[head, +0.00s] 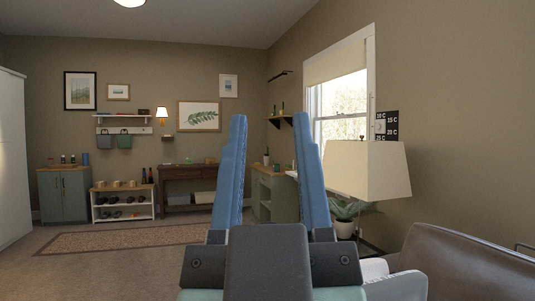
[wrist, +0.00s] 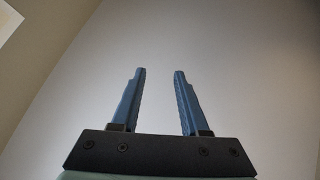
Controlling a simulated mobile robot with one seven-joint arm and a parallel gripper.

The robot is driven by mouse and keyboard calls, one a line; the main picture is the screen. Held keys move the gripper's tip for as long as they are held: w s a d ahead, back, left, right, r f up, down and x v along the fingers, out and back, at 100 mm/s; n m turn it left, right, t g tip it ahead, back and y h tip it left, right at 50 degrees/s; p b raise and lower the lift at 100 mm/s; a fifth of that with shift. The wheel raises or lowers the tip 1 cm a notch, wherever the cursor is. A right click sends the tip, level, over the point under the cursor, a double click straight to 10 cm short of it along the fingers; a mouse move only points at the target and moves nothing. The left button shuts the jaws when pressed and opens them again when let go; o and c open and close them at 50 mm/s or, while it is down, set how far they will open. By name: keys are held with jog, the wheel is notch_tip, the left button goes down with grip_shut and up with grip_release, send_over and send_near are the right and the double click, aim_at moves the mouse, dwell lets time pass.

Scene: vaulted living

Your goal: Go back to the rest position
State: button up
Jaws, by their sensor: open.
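My gripper (head: 270,130) is raised in front of the head camera with its two blue fingers pointing up. The fingers are spread apart with nothing between them. In the wrist view my gripper (wrist: 161,75) is also open and empty, with a plain pale surface behind it. No object is held. My gripper hides part of the far end of the room.
A lamp with a cream shade (head: 367,170) and a brown leather chair (head: 460,265) stand close on the right. A patterned rug (head: 120,238), a shoe rack (head: 123,203), a green cabinet (head: 63,195) and a dark wood table (head: 190,175) are farther off. Floor at left is clear.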

jog(key=shift+s+a+r+m+t, duration=0.1)
jog(key=shift+s+r+m+t, duration=0.2)
jog(key=shift+s+r, duration=0.3)
notch_tip(320, 180, up, 25)
jog(key=p, duration=2.5)
jog(key=shift+r, duration=0.15)
